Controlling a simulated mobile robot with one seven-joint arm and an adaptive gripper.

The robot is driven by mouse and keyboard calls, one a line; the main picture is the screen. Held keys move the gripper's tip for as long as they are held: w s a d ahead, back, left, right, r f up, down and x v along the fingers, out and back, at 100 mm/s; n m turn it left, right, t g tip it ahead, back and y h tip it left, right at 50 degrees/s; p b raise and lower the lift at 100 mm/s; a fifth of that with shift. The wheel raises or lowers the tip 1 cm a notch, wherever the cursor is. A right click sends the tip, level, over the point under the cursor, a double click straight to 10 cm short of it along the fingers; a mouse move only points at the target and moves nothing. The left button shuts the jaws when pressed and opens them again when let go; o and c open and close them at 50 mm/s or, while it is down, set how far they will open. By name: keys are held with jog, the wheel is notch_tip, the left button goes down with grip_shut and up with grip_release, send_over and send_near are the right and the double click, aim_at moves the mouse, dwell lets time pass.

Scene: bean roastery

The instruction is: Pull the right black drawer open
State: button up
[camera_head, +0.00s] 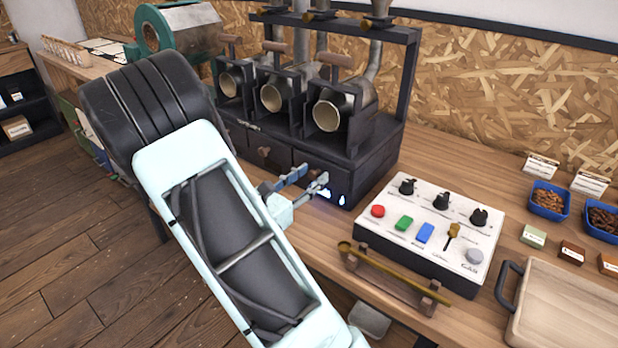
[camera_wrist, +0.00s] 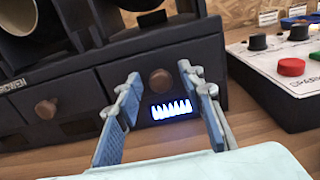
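The black machine (camera_head: 375,160) has a row of black drawers along its low front. The right black drawer (camera_wrist: 205,75) has a round brown wooden knob (camera_wrist: 161,81) and fills the middle of the wrist view. In the head view its face is partly hidden behind my gripper (camera_head: 312,176). My gripper (camera_wrist: 158,80) is open, with its blue-padded fingers pointing at the drawer. In the wrist view the knob appears between the two fingertips, with a gap on both sides; nothing is gripped. The drawer looks shut, flush with the front.
A glowing blue-white flame panel (camera_wrist: 171,110) is just below the knob. Another drawer knob (camera_wrist: 46,109) is to the left. A white control box (camera_head: 430,225) stands close on the right, with a brass-coloured rod (camera_head: 395,270) in front. Bare wooden tabletop (camera_head: 320,240) lies before the drawers.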

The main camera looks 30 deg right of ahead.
grip_shut()
jog(key=p+v, duration=0.2)
jog(key=v, duration=1)
jog(key=shift+s+a, duration=0.15)
jog(key=shift+a, duration=0.15)
jog(key=shift+o, duration=0.6)
grip_release()
